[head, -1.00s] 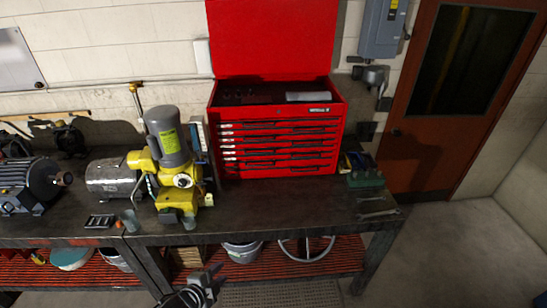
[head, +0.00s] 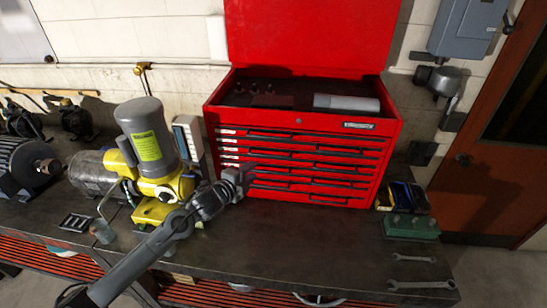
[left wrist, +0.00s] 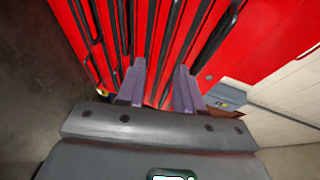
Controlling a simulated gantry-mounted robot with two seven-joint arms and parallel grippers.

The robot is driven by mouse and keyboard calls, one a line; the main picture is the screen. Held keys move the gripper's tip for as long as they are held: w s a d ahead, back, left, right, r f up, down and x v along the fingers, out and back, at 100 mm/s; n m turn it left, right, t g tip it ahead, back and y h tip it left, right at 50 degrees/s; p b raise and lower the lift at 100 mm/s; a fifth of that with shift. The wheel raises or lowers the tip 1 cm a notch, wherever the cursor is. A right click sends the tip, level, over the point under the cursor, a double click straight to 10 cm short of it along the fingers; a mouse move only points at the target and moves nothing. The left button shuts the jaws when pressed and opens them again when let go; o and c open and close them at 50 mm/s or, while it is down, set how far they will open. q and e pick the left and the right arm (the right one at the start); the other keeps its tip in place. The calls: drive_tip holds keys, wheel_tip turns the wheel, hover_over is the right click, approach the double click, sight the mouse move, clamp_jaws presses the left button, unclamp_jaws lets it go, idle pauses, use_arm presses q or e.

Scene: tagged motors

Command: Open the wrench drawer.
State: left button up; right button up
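A red tool chest (head: 300,130) stands on the workbench with its lid up. Its front has a stack of shallow drawers (head: 300,165) with dark pulls and small white labels at the left, and all look shut. The labels are too small to read, so I cannot tell which is the wrench drawer. My left gripper (head: 242,178) is in front of the lower left part of the drawers. In the left wrist view its two fingers (left wrist: 160,86) are apart and empty, pointing at the drawer pulls (left wrist: 150,40). Contact is unclear. My right gripper is not in view.
A yellow and grey motor (head: 150,150) stands close left of the chest, beside my left arm. A green block (head: 411,227) and two loose wrenches (head: 420,284) lie at the right end of the bench (head: 310,250). The bench in front of the chest is mostly clear.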

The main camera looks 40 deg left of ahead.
sight(269, 155)
use_arm(q)
drive_tip(key=x, duration=0.5)
drive_tip(key=r+x, duration=0.1)
drive_tip(key=x, duration=0.2)
drive_tip(key=shift+w+f+p, duration=0.1)
drive_tip(key=shift+w+p, duration=0.25)
drive_tip(key=shift+w, duration=0.05)
drive_tip(key=shift+x, duration=1.15)
clamp_jaws()
idle(0.3)
